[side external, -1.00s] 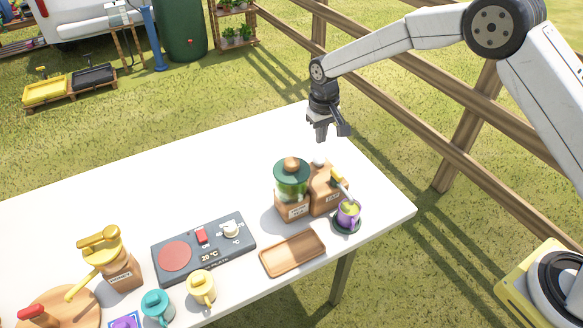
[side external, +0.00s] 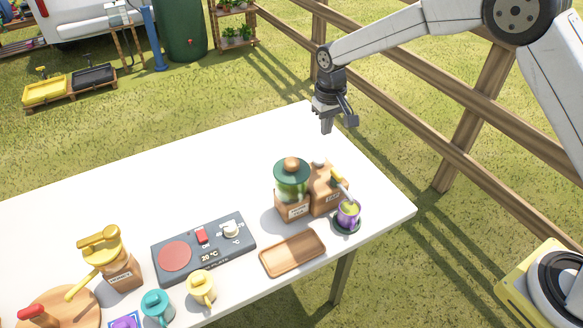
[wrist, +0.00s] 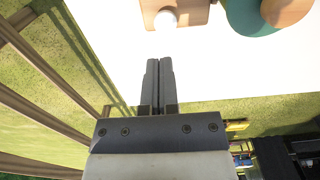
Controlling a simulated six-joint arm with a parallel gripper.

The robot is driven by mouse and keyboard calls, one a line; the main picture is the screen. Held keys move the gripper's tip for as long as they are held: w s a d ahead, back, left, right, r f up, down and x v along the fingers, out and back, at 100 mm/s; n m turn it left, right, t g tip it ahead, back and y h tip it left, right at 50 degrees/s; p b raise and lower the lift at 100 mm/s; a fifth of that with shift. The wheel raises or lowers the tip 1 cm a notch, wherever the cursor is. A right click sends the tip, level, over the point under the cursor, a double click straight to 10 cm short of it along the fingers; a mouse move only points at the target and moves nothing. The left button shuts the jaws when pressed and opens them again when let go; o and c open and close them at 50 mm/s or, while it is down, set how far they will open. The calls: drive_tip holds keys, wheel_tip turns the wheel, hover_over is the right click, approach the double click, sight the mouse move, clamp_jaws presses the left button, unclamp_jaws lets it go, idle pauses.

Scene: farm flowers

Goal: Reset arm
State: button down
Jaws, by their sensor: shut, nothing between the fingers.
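My gripper (side external: 326,126) hangs above the far right part of the white table (side external: 215,165), fingers pointing down, with nothing in it. In the wrist view my gripper (wrist: 159,61) shows its two fingers closed together over the bare table top.
Below my gripper stand a green-lidded jar (side external: 292,183), a wooden dispenser (side external: 325,200) and a purple cup (side external: 348,214) on a dark saucer. A wooden tray (side external: 293,254), hot plate (side external: 204,249), honey dispenser (side external: 113,262), yellow cup (side external: 201,288) and teal cup (side external: 157,306) are nearer. A fence (side external: 430,135) runs behind.

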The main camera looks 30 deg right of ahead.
drive_tip(key=s+d+r+t, duration=0.1)
drive_tip(key=s+d, duration=0.3)
drive_tip(key=s, duration=0.9)
drive_tip(key=s+d+r+t, duration=0.1)
drive_tip(key=s+d, duration=0.4)
drive_tip(key=s, duration=0.7)
drive_tip(key=shift+s+d+r, duration=0.15)
drive_tip(key=shift+s+r, duration=0.25)
drive_tip(key=shift+r, duration=0.4)
drive_tip(key=c, duration=1.3)
unclamp_jaws()
